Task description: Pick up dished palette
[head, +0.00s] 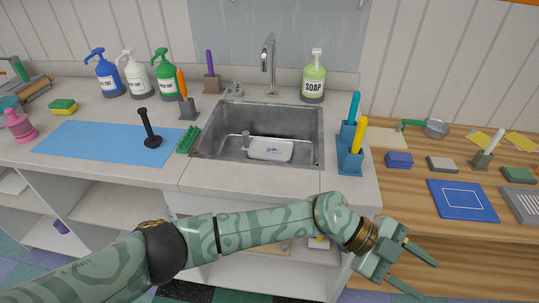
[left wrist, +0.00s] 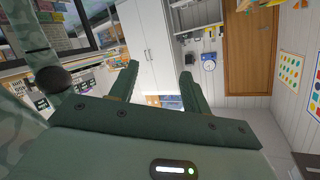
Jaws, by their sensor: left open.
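My left gripper (head: 431,281) is open and empty. It is in front of the wooden counter at the lower right, well to the right of the sink and apart from the palette. In the left wrist view the two fingers (left wrist: 157,76) stand spread with nothing between them, facing the room, and the palette does not show. My right gripper is in neither view.
A faucet (head: 268,55) rises behind the sink and a soap bottle (head: 313,78) stands at its back right. A blue holder (head: 349,158) with upright tools stands right of the basin. A green brush (head: 187,140) and black plunger-like tool (head: 151,137) are at left.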

